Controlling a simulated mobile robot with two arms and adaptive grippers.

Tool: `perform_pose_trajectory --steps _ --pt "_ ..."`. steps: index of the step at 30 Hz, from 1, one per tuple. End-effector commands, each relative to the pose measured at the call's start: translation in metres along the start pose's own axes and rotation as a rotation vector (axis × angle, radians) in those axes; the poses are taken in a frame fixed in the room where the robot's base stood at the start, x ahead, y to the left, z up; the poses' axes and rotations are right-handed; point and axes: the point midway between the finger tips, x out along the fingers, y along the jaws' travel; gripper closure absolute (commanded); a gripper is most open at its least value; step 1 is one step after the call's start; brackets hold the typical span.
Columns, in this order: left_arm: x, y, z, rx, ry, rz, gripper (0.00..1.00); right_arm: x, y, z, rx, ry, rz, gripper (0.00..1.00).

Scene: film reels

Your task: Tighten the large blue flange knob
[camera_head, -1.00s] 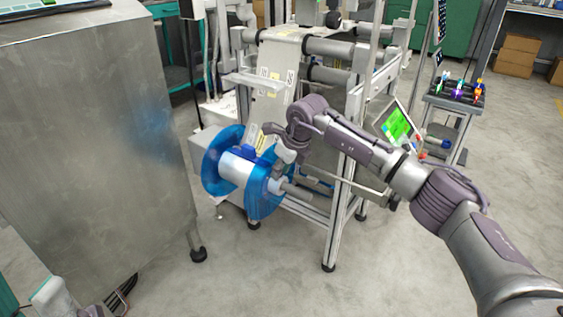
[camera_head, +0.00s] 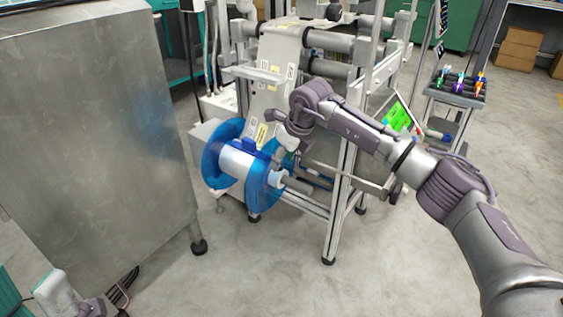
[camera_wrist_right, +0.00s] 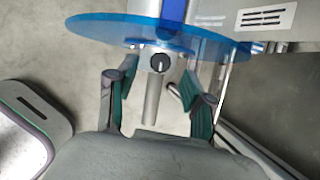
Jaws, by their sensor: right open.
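A blue reel (camera_head: 214,170) with two translucent flanges and a white core sits on the machine's side. In the right wrist view its near flange (camera_wrist_right: 105,29) spans the top. A small round black knob (camera_wrist_right: 160,63) with a pale mark sits at the flange's hub, above a grey shaft (camera_wrist_right: 152,103). My right gripper (camera_wrist_right: 157,78) is open. Its fingers stand on either side of the knob and shaft, with visible gaps. In the head view my right gripper (camera_head: 284,158) is beside the near flange, with its fingers partly hidden.
The machine frame (camera_head: 336,205) stands right behind the reel. A tilted green screen (camera_head: 395,118) is on its right side. A large metal cabinet (camera_head: 95,130) stands left. A small rack table (camera_head: 458,88) is at the right. The floor in front is clear.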

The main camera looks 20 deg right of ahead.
Motion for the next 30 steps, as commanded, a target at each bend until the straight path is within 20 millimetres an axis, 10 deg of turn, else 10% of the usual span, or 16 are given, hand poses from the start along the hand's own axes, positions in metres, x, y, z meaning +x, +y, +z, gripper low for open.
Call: perform_pose_trajectory --steps 12,30 --pt "0.000 0.000 0.000 0.000 -0.001 0.000 0.49 -0.083 -0.001 0.000 0.001 -0.002 -0.001 0.49" --pt "-0.001 0.000 0.000 0.000 -0.002 0.000 0.49 -0.097 0.000 0.000 0.000 0.000 0.000 0.49"
